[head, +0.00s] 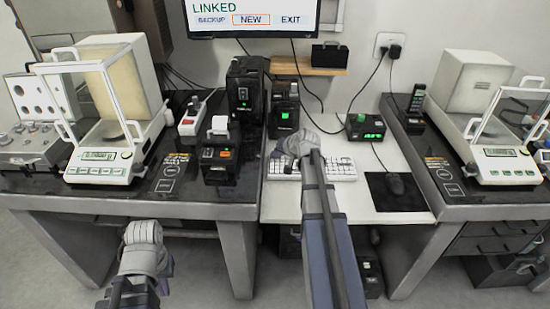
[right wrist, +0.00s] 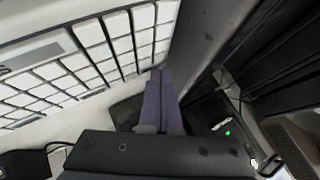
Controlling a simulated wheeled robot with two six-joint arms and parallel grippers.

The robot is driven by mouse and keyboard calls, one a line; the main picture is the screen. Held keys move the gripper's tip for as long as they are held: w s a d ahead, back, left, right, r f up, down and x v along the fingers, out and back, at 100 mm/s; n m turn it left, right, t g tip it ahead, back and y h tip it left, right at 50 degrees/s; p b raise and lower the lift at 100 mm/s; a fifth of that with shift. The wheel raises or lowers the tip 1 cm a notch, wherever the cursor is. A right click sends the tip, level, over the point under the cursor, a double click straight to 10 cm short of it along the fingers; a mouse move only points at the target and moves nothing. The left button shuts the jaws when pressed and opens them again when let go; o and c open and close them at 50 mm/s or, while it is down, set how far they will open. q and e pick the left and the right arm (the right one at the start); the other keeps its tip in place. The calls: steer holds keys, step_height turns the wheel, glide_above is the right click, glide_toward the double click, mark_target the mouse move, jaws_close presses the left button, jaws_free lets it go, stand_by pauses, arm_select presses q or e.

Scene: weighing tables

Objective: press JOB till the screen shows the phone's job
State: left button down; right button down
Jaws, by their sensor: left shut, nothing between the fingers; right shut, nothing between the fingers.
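The screen (head: 251,17) at the top reads LINKED, with BACKUP, NEW and EXIT below; NEW has an orange frame. A dark handset, perhaps the phone (head: 416,98), stands at the back of the right table. No JOB label is readable. My right gripper (head: 291,151) is shut and empty over the left back part of the white keyboard (head: 343,170), hiding some keys. In the right wrist view its shut fingers (right wrist: 158,84) show beside the keyboard (right wrist: 75,68); contact cannot be told. My left gripper (head: 143,236) is shut and empty, low before the left table.
Glass-doored balances stand on the left table (head: 215,191) and right table (head: 440,190). Black devices (head: 284,115) stand behind the keyboard. White desk (head: 290,202) is bare in front.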

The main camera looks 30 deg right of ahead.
steer(key=shift+r, duration=0.1)
steer(key=shift+r+p, duration=0.7)
steer(key=shift+p, duration=0.1)
step_height(320, 180, up, 5)
steer(key=p, duration=0.5)
stand_by(0.7)
